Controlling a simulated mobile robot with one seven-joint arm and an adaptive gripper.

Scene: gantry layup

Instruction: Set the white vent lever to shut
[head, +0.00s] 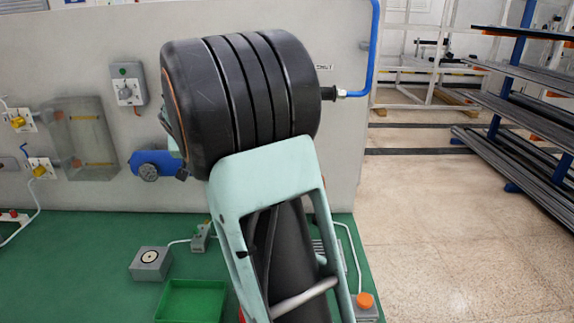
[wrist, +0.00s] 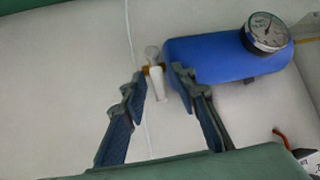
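The white vent lever (wrist: 158,85) shows in the wrist view, with a brass-coloured fitting at its upper end, beside the left end of a blue tank (wrist: 210,62). A round gauge (wrist: 266,32) sits on the tank's right end. My gripper (wrist: 159,76) is open, one finger to each side of the lever in the picture. No finger clearly touches the lever, and I cannot tell how deep it lies between them. In the head view part of the blue tank (head: 148,158) shows on the grey wall panel.
On the wall panel (head: 350,150) are a grey knob box (head: 126,91), a clear cover (head: 88,140) and yellow-knobbed valves (head: 40,170). A grey button box (head: 151,262), a green tray (head: 190,300) and an orange button (head: 364,300) are on the green bench. Racks stand at right beyond open floor.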

